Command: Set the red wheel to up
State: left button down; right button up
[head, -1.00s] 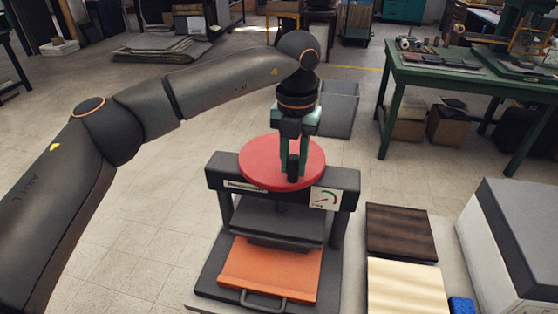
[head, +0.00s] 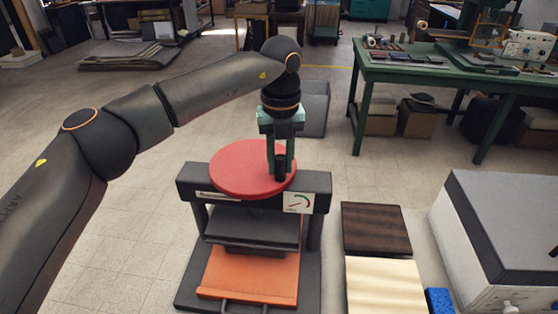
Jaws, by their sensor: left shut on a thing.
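The red wheel (head: 238,168) lies flat on top of a black press (head: 188,183). My left gripper (head: 280,164) points down at the wheel's right side, shut on the dark upright knob (head: 280,168) near its edge. A white gauge (head: 297,202) with a coloured arc is on the press's front right. The press's dark upper plate (head: 255,229) hangs above an orange tray (head: 250,275), with a gap between them. My right gripper is out of view.
Right of the press lie a dark brown board (head: 376,230), a cream stack (head: 383,286) and a blue block (head: 438,300). A large grey-topped white box (head: 505,225) stands farther right. A green table (head: 440,72) is behind. Floor left of the press is clear.

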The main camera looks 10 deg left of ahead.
pick_arm(q)
jog(key=shift+d+r, duration=0.1)
jog(key=c, duration=0.7)
grip_release()
jog(key=shift+o, duration=0.2)
notch_tip(320, 180, up, 12)
jog(key=shift+r, duration=0.2)
